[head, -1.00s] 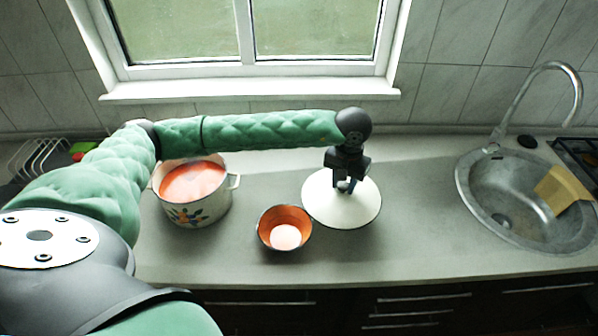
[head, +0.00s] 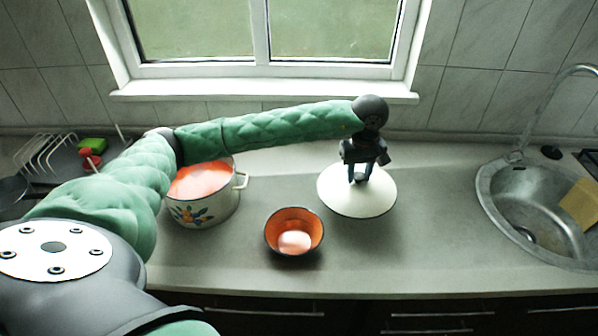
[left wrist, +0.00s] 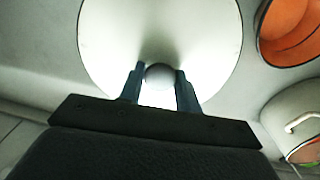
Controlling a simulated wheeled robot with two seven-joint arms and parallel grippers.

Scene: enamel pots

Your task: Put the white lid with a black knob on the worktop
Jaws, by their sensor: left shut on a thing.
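The white lid (head: 338,199), a shallow disc with a thin dark rim, is right of the bowl in the head view. It also fills the upper middle of the left wrist view (left wrist: 105,40). My left gripper (head: 360,177) points down at its centre. In the left wrist view, the two fingers (left wrist: 158,88) close on the dark round knob (left wrist: 159,74) from both sides. The lid looks about level, at or low over the worktop (head: 430,235); I cannot tell whether it touches. My right gripper is not in view.
A floral enamel pot (head: 205,213) with orange-red inside stands left. An orange bowl (head: 310,222) holding something pale sits between pot and lid. The sink (head: 490,190) is at right, a dish rack (head: 45,152) at far left. The worktop between lid and sink is clear.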

